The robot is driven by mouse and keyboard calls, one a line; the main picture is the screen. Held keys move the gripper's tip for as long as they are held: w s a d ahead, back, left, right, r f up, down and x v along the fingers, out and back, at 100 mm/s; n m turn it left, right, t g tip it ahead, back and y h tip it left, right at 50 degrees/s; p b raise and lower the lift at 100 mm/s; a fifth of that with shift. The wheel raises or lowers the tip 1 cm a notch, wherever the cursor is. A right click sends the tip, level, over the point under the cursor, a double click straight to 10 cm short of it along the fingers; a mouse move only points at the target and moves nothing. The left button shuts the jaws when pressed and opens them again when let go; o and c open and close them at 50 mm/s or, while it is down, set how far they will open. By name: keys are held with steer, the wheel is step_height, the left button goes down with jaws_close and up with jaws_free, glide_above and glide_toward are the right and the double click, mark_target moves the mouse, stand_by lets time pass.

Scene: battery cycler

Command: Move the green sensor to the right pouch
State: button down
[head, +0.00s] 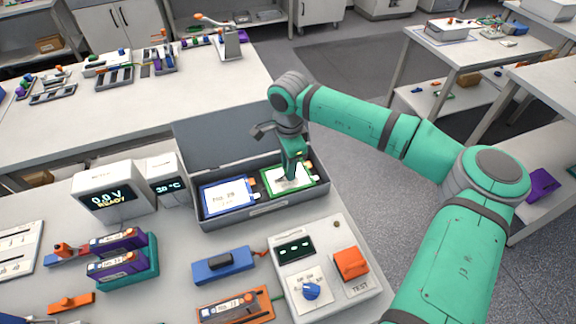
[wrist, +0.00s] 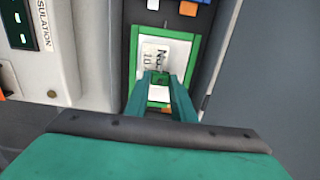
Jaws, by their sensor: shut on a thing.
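My gripper (head: 290,172) reaches down into the grey open box (head: 262,210) over the right pouch (head: 304,184), which has a green border and a white label. In the wrist view the fingertips (wrist: 162,76) are shut on a small dark green piece (wrist: 160,79), the green sensor. It is over the lower part of the right pouch (wrist: 165,50). I cannot tell whether the sensor touches the pouch. In the head view the fingers largely hide it. The left pouch (head: 226,194) has a blue border and lies beside it in the same box.
The box's raised lid (head: 215,150) stands behind the pouches. A tester with an orange TEST button (head: 351,263) and blue knob (head: 311,291) is in front. Display units (head: 113,198) and purple battery cells (head: 115,264) are at left. A blue bar clamp (head: 224,265) lies nearby.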

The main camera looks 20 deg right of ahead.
steer(key=shift+a+f, duration=0.1)
steer(key=shift+f, duration=0.2)
steer(key=c, duration=1.4)
jaws_free()
steer(key=shift+w, duration=0.15)
steer(key=shift+c, duration=0.2)
steer(key=shift+w, duration=0.1)
steer(key=shift+a+r, duration=0.1)
steer(key=shift+r, duration=0.3)
step_height(320, 180, up, 10)
